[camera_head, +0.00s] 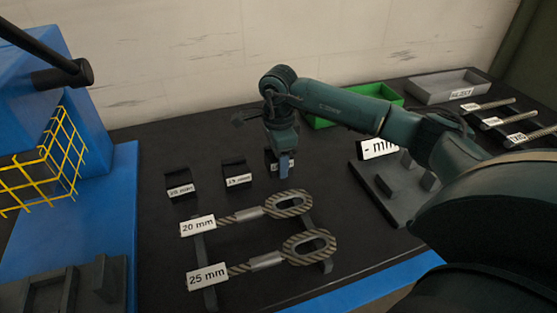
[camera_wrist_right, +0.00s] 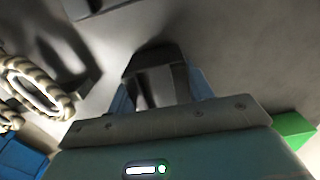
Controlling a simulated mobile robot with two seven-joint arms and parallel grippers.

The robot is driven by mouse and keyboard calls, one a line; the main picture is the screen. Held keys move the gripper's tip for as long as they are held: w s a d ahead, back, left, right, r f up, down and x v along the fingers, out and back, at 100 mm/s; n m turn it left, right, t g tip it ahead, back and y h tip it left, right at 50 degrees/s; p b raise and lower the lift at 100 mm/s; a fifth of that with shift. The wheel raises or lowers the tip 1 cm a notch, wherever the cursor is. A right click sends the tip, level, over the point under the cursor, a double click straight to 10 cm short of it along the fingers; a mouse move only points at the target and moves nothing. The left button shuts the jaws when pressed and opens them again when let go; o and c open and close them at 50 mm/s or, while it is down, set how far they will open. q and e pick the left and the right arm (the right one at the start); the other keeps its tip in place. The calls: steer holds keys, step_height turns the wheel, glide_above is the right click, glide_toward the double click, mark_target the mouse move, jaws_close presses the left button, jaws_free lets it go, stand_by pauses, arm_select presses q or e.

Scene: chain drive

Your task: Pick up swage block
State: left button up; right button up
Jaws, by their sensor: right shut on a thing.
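Three dark swage blocks with white labels stand in a row on the black table: a left one (camera_head: 179,183), a middle one (camera_head: 235,172) and a right one (camera_head: 272,161). My right gripper (camera_head: 284,165) points down over the right block and is shut on it. Its fingers partly hide that block and its label. In the right wrist view the dark block (camera_wrist_right: 153,62) sits between the blue fingers of the gripper (camera_wrist_right: 160,92). I cannot tell whether it still touches the table. My left gripper is not in view.
Two rope slings with eye loops, labelled 20 mm (camera_head: 197,226) and 25 mm (camera_head: 207,276), lie in front. A green bin (camera_head: 322,122) and grey tray (camera_head: 447,88) stand behind. A grey fixture (camera_head: 388,190) is at right. A blue machine with a yellow guard (camera_head: 50,160) is at left.

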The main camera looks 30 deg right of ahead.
jaws_close()
steer(key=shift+w+r, duration=0.1)
steer(key=shift+r, duration=0.1)
steer(key=shift+r, duration=0.3)
step_height(320, 180, up, 9)
steer(key=shift+r+b, duration=0.1)
steer(key=shift+b, duration=0.3)
